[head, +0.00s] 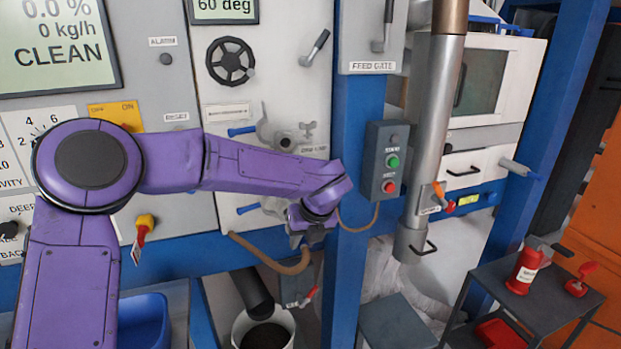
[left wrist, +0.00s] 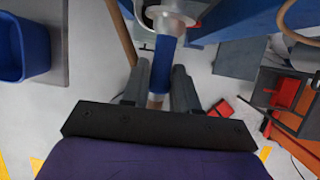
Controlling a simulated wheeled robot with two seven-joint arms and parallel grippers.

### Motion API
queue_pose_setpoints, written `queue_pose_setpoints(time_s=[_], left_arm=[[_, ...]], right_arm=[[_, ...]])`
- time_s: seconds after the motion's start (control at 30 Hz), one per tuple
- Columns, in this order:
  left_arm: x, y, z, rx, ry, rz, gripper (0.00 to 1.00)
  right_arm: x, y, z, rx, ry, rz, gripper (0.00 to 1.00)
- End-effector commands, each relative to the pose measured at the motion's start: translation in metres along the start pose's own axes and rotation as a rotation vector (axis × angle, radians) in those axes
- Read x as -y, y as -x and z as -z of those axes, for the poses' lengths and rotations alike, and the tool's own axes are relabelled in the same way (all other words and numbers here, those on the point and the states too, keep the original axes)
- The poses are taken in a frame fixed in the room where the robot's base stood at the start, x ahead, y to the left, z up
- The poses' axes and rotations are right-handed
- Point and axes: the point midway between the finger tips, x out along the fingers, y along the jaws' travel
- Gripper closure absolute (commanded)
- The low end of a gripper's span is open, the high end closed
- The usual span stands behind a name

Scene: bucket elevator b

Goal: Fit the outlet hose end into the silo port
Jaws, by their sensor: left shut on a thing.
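My left gripper (head: 308,238) is low in front of the white panel, beside the blue post. In the left wrist view its two fingers (left wrist: 161,85) are closed around a blue sleeve (left wrist: 164,62), which appears to be the outlet hose end. A tan part (left wrist: 155,101) shows at the near end of the sleeve. A pale, translucent round fitting (left wrist: 170,18) lies at its far end; I cannot tell whether it is the silo port or whether the two are joined. A brown hose (head: 268,259) curves below the gripper. My right gripper is out of view.
The blue post (head: 352,120) with a start-stop box (head: 387,162) stands close right of the gripper. A white bucket (head: 241,323) with dark contents is below, and a steel pipe (head: 431,130) and dark cart (head: 535,300) are right. A blue bin (left wrist: 22,45) stands left.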

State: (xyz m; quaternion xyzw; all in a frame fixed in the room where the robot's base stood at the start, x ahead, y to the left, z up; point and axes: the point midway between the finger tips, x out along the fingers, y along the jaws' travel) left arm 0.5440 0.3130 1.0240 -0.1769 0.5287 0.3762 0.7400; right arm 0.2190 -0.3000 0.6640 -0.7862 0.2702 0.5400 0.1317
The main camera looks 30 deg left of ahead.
Motion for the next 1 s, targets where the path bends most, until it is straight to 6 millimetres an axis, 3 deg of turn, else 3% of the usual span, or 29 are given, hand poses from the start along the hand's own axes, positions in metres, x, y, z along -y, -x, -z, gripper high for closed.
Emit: queue_pose_setpoints(time_s=[0.07, 0.5, 0.67, 1.0], left_arm=[[0.004, -0.011, 0.007, 0.006, -0.02, -0.05, 1.0], [0.008, -0.011, 0.004, 0.002, -0.037, -0.119, 1.0], [0.009, -0.013, 0.006, 0.002, -0.018, -0.103, 1.0], [0.008, -0.023, -0.032, 0.001, -0.019, -0.106, 1.0]], right_arm=[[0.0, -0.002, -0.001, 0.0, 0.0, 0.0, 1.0], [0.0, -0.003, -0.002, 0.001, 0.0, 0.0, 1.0], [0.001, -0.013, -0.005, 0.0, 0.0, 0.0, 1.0], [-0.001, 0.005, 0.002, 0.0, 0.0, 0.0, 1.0]])
